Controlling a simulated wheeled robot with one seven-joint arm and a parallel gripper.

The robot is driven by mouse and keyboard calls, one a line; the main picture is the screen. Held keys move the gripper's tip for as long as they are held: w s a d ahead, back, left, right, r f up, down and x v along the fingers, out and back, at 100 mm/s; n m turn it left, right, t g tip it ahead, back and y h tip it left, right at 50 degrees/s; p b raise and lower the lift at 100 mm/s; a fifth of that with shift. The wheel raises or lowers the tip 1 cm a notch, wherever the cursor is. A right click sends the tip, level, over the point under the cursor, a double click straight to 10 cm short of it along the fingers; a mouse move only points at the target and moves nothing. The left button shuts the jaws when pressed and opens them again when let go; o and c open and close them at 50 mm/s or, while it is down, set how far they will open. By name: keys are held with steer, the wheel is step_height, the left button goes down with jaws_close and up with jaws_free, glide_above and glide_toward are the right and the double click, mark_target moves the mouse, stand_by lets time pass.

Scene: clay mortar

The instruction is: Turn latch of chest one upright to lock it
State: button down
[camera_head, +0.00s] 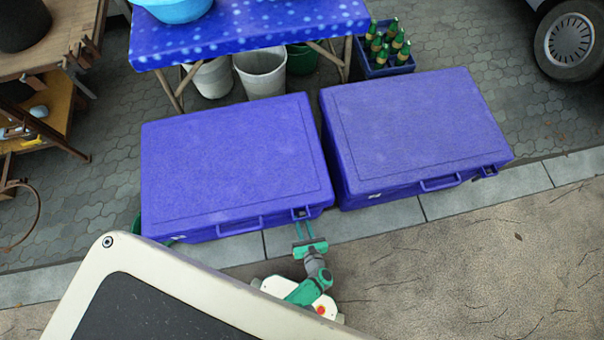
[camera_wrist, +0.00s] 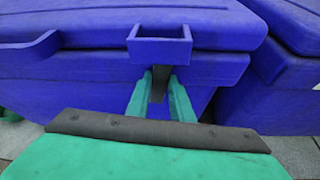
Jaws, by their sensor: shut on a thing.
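Two closed blue chests stand side by side, a left chest (camera_head: 230,165) and a right chest (camera_head: 415,130). I cannot read which is chest one. My gripper (camera_head: 303,226) is at the front of the left chest, near its right corner. In the wrist view, the green fingers of my gripper (camera_wrist: 160,76) are shut on a dark latch (camera_wrist: 158,97), just below a blue bracket (camera_wrist: 159,46) on the lid. The latch's visible part hangs roughly downward between the fingers; its upper end is hidden. The right chest has a similar dark latch (camera_head: 489,171).
The left chest's handle (camera_head: 240,226) is left of my gripper. Behind the chests are a blue spotted table (camera_head: 245,35), buckets (camera_head: 262,72) and a bottle crate (camera_head: 385,66). A narrow gap separates the chests. Bare ground (camera_head: 480,260) lies at the front right.

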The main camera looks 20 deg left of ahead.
steer(key=shift+n, duration=0.4)
steer(key=shift+h, duration=0.3)
steer(key=c, duration=1.6)
jaws_free()
steer(key=shift+o, duration=0.2)
steer(key=v, duration=1)
steer(key=shift+s, duration=0.45)
steer(key=shift+d, duration=0.1)
